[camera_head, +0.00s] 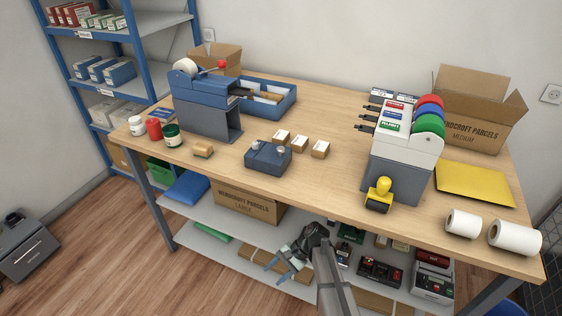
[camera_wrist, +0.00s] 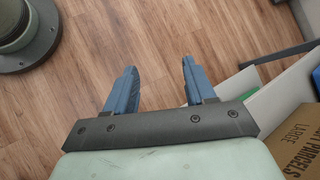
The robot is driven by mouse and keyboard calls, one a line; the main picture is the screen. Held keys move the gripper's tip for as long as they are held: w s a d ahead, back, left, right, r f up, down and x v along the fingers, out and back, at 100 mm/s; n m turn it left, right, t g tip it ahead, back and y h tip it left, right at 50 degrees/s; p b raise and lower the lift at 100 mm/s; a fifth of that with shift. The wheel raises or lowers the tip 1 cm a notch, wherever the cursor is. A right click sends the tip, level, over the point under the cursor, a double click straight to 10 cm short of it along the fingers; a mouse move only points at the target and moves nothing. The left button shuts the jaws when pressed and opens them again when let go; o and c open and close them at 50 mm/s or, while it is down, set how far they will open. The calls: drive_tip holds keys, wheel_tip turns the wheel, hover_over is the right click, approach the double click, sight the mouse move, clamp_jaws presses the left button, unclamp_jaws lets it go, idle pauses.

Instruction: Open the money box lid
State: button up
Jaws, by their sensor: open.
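A small dark blue box (camera_head: 267,158) with a pale round knob on top sits near the middle front edge of the tabletop. It looks like the money box, and its top appears closed. My gripper (camera_head: 277,272) is low in front of the table, below the tabletop and well apart from the box. Its two blue fingers are spread with nothing between them. In the wrist view my gripper (camera_wrist: 154,78) points at the wooden floor, and the box is out of that view.
Small parcels (camera_head: 299,143) stand right behind the box. A blue tape machine (camera_head: 207,105) is to its left, a label dispenser (camera_head: 402,150) and yellow-handled stamp (camera_head: 379,194) to its right.

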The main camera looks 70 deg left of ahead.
drive_tip(key=s+a+r+n+h, duration=0.1)
drive_tip(key=s+a+r+n, duration=0.1)
drive_tip(key=s+a+r, duration=0.6)
drive_tip(key=s+a+r+n+h, duration=0.15)
drive_tip(key=s+r, duration=0.35)
drive_tip(key=s, duration=0.6)
drive_tip(key=s+a+r+n, duration=0.2)
drive_tip(key=s+a+r, duration=0.35)
drive_tip(key=s, duration=0.45)
wheel_tip(320, 180, up, 33)
drive_tip(key=n+t+y, duration=0.3)
drive_tip(key=n+t, duration=0.3)
drive_tip(key=t, duration=0.3)
hover_over(281, 148)
wheel_tip(281, 148, down, 13)
drive_tip(key=shift+s+f, duration=0.1)
drive_tip(key=shift+f, duration=0.1)
clamp_jaws()
